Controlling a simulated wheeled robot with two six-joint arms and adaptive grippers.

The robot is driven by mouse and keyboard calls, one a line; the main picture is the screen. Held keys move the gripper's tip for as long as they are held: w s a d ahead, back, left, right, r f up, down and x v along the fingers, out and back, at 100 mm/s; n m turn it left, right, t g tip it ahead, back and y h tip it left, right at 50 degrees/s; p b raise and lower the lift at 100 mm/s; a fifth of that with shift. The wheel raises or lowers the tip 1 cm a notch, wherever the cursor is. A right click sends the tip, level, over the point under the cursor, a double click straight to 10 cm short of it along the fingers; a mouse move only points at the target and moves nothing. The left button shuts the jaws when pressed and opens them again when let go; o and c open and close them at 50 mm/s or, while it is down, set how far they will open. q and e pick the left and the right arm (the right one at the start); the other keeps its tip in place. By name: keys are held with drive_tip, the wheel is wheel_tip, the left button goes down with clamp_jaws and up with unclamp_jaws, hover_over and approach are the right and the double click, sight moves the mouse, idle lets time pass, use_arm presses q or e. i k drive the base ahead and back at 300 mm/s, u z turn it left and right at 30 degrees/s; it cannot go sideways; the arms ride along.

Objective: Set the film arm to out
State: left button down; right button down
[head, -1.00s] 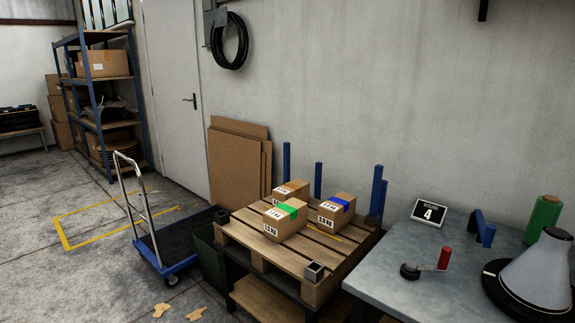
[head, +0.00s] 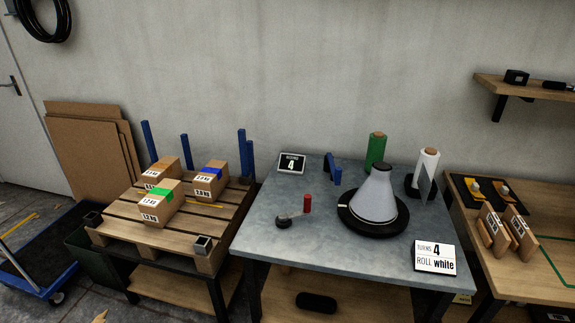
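A short blue bracket-like arm (head: 332,169) stands on the back of the grey table (head: 270,225), left of the rolls. It may be the film arm; no label on it can be read, and I cannot tell its setting. A grey cone (head: 375,195) sits on a black round turntable (head: 349,222). A green roll (head: 376,150) stands behind the cone, and a white roll (head: 428,165) stands to its right beside a dark upright plate. A crank with a red handle (head: 307,203) is at the table's front left. Neither of my grippers is in view.
A card (head: 434,258) reads "TURNS 4 ROLL white"; a small display (head: 291,163) shows 4. A pallet (head: 120,225) with three cartons stands left. A wooden bench (head: 540,285) with small boxes stands right, under a wall shelf (head: 530,90). The table's front middle is clear.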

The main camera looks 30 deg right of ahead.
sight(336, 172)
drive_tip(key=z, duration=1.75)
drive_tip(key=k, duration=0.5)
drive_tip(key=z, duration=1.35)
drive_tip(key=i, duration=1.4)
drive_tip(key=u, duration=1.1)
drive_tip(key=i, duration=0.5)
drive_tip(key=u, duration=0.4)
